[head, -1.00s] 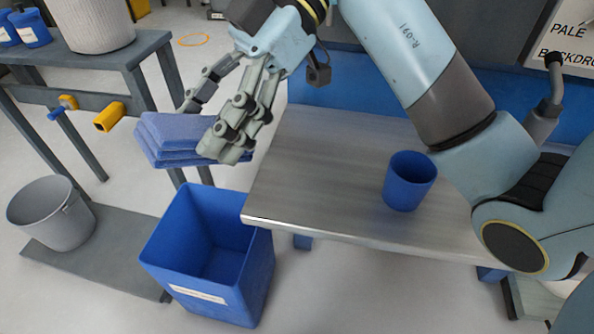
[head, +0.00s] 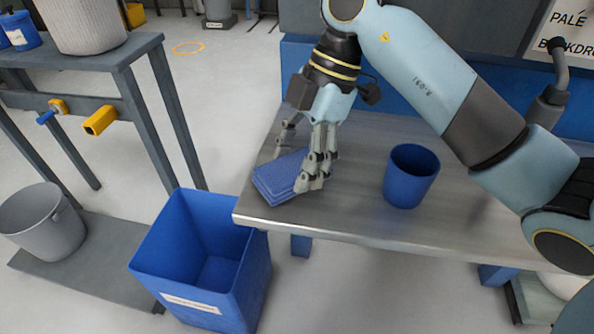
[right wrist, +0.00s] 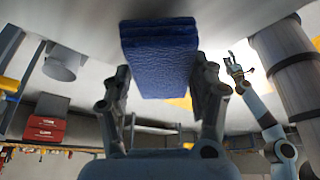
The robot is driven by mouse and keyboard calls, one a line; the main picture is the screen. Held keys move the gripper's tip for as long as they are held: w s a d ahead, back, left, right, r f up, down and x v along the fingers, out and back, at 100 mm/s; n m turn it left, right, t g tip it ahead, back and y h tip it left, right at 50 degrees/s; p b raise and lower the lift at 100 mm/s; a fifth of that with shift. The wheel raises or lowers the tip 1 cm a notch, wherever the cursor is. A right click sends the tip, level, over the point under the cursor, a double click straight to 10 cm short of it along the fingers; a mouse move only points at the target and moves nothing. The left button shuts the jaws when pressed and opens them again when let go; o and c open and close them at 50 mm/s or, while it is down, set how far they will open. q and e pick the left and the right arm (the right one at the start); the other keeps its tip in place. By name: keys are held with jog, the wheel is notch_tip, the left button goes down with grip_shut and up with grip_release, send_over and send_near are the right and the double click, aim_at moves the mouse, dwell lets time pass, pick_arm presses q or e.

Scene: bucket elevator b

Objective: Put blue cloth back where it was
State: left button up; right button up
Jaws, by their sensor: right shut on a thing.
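The blue cloth (head: 279,177), a folded stack, is at the left front corner of the metal-topped table (head: 340,215). My right gripper (head: 295,168) reaches down from above and is shut on it. The cloth lies on or just above the tabletop; I cannot tell which. In the right wrist view the cloth (right wrist: 160,60) sits between the two fingers of my right gripper (right wrist: 160,95). My left gripper (right wrist: 237,66) shows small at the right of the right wrist view, its fingers apart and empty; it is outside the head view.
A blue cup (head: 411,176) stands on the table, right of the cloth. An open blue bin (head: 190,270) stands on the floor left of the table. A grey bucket (head: 42,222) is on a low shelf at far left. The table's middle is clear.

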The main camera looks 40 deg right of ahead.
notch_tip(320, 180, down, 2)
jog(key=shift+f, duration=0.1)
jog(key=o, duration=1)
jog(key=p+v, duration=0.1)
jog(key=v, duration=0.6)
jog(key=shift+d+r, duration=0.15)
jog(key=shift+r, duration=0.2)
